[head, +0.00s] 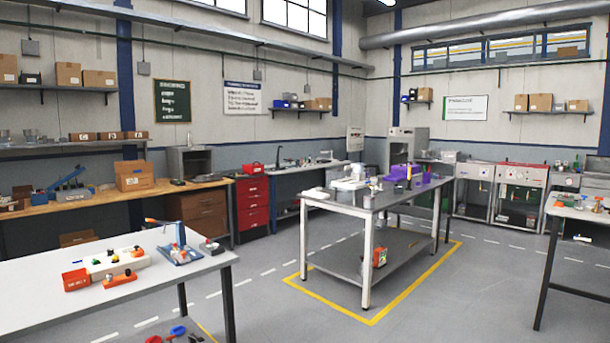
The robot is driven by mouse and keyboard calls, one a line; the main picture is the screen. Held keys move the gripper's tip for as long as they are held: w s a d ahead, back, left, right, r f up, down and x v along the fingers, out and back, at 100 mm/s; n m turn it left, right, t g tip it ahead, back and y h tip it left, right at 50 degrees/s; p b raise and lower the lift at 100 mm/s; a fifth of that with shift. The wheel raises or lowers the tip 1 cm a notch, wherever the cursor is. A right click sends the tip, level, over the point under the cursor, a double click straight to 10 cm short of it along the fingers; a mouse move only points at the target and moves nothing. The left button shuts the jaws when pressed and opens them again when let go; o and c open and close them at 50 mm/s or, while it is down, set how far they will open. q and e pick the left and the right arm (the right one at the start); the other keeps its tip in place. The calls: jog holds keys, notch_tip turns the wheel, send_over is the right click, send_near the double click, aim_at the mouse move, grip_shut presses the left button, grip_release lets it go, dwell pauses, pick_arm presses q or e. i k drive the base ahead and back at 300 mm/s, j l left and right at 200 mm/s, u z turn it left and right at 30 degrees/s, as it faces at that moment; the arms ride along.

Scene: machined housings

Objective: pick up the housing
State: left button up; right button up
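Neither of my grippers shows in the head view. No single thing can be told for certain as the housing at this distance. A pale, light-grey block-like object (350,179) sits on the grey-topped centre table (388,197), towards its left half, with small items around it. Purple objects (425,180) stand on the same table, farther right. On the white table (50,270) at the front left, a white tray-like piece (112,264) carries several small parts, and a blue-based device (181,247) stands beside it.
A yellow floor line (391,306) runs around the centre table. Open grey floor (260,262) lies between the tables. Another table (588,214) stands at the right edge. A wooden bench (100,206) and a red drawer cabinet (252,205) line the left wall.

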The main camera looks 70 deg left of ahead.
aim_at(357, 173)
jog(key=u, duration=2.1)
jog(key=i+l+z, duration=0.2)
jog(key=i, duration=0.2)
jog(key=i+z, duration=0.2)
jog(key=i, duration=0.2)
jog(key=i+l+z, duration=0.1)
jog(key=i+z, duration=0.15)
jog(key=i, duration=3.9)
jog(key=i+u, duration=0.15)
jog(key=i, duration=0.3)
jog(key=i+l+u, duration=0.15)
jog(key=i, duration=0.25)
jog(key=i+l+u, duration=0.15)
jog(key=i, duration=0.3)
jog(key=i+l+u, duration=0.15)
jog(key=i, duration=0.25)
